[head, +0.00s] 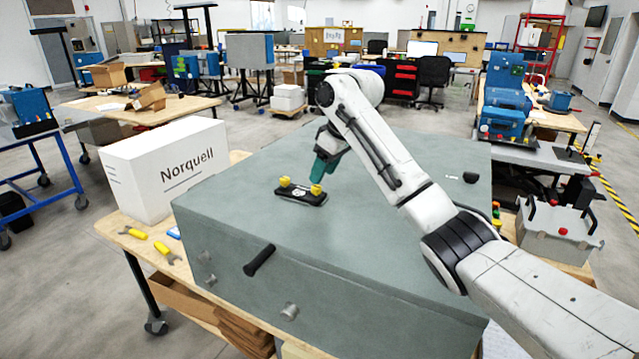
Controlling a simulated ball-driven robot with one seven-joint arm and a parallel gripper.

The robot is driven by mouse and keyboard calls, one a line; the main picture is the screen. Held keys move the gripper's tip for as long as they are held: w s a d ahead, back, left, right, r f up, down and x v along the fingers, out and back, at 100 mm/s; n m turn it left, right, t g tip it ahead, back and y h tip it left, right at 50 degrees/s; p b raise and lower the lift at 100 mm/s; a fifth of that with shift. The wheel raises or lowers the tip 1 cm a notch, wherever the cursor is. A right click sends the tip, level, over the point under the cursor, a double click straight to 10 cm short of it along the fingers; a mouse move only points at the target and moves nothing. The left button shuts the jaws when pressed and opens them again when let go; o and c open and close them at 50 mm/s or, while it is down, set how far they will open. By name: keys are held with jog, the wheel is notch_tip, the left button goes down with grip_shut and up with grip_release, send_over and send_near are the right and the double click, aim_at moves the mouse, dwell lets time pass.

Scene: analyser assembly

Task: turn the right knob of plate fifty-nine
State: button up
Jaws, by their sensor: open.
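A small black plate (301,197) lies on top of the large grey-green cabinet. Its label is too small to read. Two yellow knobs stand on it: the left knob (285,182) and the right knob (316,189). My gripper (319,179), with teal fingers, points down just above and behind the right knob. It is open, and I see nothing held in it. I cannot tell whether the fingertips touch the right knob. The fingers are small in this view, and the gap between them is hard to make out.
The grey-green cabinet (375,225) fills the middle, its top mostly clear. A small black part (470,178) sits at its right side. A white Norquell box (168,168) stands to the left, with yellow-handled tools (165,252) in front. A grey case (558,229) stands at the right.

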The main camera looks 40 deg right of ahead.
jog(key=v, duration=0.6)
jog(key=shift+b, duration=0.4)
jog(key=shift+f, duration=0.15)
